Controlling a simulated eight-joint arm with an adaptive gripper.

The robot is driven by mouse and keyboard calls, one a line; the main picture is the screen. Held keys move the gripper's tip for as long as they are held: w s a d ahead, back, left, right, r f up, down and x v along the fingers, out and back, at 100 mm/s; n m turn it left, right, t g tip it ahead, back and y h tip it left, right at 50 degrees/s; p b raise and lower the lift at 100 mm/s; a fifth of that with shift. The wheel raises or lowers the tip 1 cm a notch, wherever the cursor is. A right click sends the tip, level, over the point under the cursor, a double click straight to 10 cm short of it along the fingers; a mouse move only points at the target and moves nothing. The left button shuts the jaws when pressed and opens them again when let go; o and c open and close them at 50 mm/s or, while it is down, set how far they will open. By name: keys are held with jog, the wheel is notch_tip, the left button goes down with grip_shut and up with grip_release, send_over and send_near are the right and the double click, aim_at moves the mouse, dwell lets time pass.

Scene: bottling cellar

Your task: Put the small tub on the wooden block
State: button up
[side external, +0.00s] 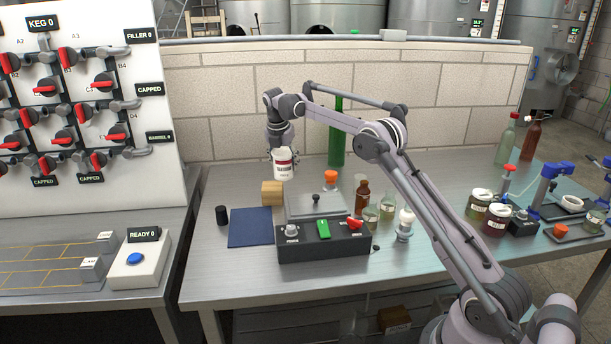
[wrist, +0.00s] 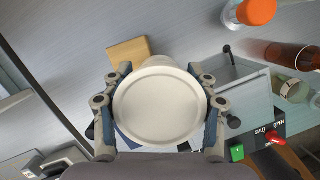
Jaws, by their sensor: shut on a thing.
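The small tub is white with a dark and red label (side external: 284,166). My gripper (side external: 282,153) is shut on it and holds it upright above the table, near the wooden block. In the wrist view the tub's round white lid (wrist: 160,106) fills the middle, with a finger on each side. The wooden block (side external: 271,193) stands on the steel table, below and slightly left of the tub in the side view. In the wrist view the block (wrist: 128,54) shows beyond the tub, partly hidden by it. Nothing is seen on the visible part of its top.
A grey machine with a green switch and red knob (side external: 323,238) stands right of the block. A blue mat (side external: 250,227) and a black cylinder (side external: 221,215) lie to the left. A tall green bottle (side external: 337,140) and an orange-capped bottle (side external: 330,180) stand behind.

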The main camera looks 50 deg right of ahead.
aim_at(282, 174)
jog(key=shift+w+a+f, duration=0.25)
jog(key=shift+w+f, duration=0.05)
jog(key=shift+f, duration=1.9)
jog(key=shift+f, duration=0.1)
jog(key=o, duration=1.4)
